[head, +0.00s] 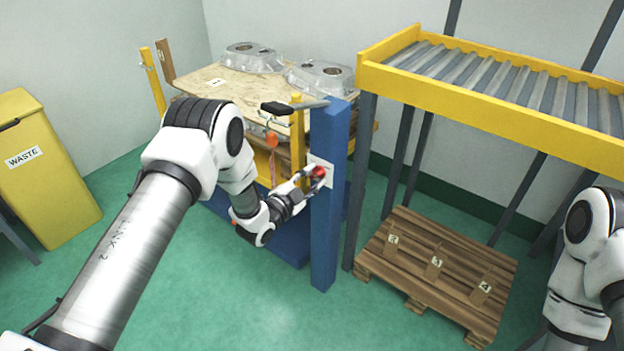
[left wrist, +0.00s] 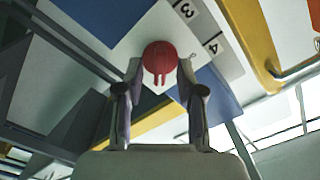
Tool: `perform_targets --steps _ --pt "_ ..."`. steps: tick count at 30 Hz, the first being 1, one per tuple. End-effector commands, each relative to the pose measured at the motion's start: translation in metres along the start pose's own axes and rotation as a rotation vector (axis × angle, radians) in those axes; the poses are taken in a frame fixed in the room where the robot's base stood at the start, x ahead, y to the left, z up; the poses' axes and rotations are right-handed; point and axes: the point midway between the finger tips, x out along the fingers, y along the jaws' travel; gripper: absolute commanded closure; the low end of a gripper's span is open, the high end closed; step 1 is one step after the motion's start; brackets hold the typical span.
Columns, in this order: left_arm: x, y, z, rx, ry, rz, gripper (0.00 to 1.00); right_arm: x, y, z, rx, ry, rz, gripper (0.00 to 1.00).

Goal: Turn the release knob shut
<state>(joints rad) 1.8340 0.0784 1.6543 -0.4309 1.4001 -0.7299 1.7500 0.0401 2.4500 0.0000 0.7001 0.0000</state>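The red release knob (head: 318,171) sits on a pale plate on the blue post (head: 325,235). My left gripper (head: 312,177) reaches it from the left. In the left wrist view the round red knob (left wrist: 160,57) lies between the two fingertips (left wrist: 160,68), which press in at its sides. A small ridge shows on the knob's lower part. The white plate (left wrist: 200,48) behind it carries the numbers 3 and 4. My right arm shows at the right edge of the head view, but its gripper is out of view.
Castings (head: 320,78) lie on a board behind the post. A roller conveyor (head: 490,80) stands right, above a wooden pallet (head: 435,262). A yellow waste bin (head: 45,175) is left.

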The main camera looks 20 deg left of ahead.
Motion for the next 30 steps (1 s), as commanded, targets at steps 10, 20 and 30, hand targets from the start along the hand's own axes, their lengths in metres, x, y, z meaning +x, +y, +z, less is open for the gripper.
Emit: perform_targets --steps 10,20,30 --pt "-0.0005 0.0001 0.0003 0.0 -0.001 0.0 1.0 -0.0001 0.0 0.0 0.0 0.0 0.0 0.6" --pt "-0.0007 -0.0002 0.0002 -0.039 -0.001 0.001 1.0 -0.001 0.0 0.0 0.0 0.0 0.0 0.6" --pt "-0.0007 -0.0014 0.0001 -0.24 -0.001 0.001 1.0 -0.0049 -0.0001 0.0 0.0 0.0 0.0 0.6"
